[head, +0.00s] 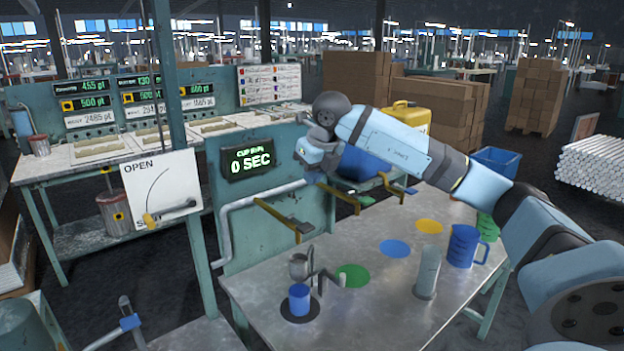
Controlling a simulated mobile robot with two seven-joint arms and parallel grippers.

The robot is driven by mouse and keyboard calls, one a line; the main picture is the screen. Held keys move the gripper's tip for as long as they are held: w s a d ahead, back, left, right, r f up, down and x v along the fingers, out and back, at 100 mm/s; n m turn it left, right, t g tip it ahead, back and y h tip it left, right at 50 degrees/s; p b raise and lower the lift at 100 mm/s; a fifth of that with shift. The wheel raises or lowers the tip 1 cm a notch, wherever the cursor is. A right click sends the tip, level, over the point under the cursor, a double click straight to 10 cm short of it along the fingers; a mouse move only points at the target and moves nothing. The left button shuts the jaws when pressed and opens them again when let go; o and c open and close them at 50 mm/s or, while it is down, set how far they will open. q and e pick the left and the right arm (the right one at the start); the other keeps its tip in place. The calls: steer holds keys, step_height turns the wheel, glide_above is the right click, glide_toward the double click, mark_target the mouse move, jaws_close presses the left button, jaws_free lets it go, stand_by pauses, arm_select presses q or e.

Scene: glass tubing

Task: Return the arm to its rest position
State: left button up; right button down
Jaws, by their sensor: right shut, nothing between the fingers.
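My right arm (390,145) reaches in from the right edge and bends over the back of the metal table. Its gripper (314,177) hangs at the wrist, above the table's back edge and close to the teal panel with the "0 SEC" display (250,161). The gripper is small and dark here; it is shut and empty. It is apart from the cups and the bottle on the table. My left gripper is not in view.
An "OPEN" dial plate (150,178) stands left.

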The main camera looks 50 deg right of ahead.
stand_by(0.3)
steer(key=s+a+f+m+y+p, duration=0.15)
steer(key=a+f+y, duration=0.4)
steer(key=a, duration=0.55)
steer(key=s+a+f+t+y+p, duration=0.15)
steer(key=a+f+y, duration=0.35)
steer(key=a, duration=0.5)
steer(key=s+a+f+m+y+p, duration=0.1)
steer(key=s+a+f+y, duration=0.15)
steer(key=a+y, duration=0.65)
steer(key=s+a+f+m+t+h+p, duration=0.1)
steer(key=s+f+m+t+h+p, duration=0.1)
steer(key=s+f+m+h, duration=0.6)
steer(key=s+a+f+m+t+h+p, duration=0.1)
steer(key=s+f+m+h, duration=0.7)
steer(key=f+m, duration=0.9)
steer(key=s+m+t+p, duration=0.1)
steer(key=s+m+t, duration=0.1)
steer(key=s+m, duration=0.1)
steer(key=shift+s+a+f+m, duration=0.25)
steer(key=shift+a+m, duration=0.15)
steer(key=shift+m, duration=0.25)
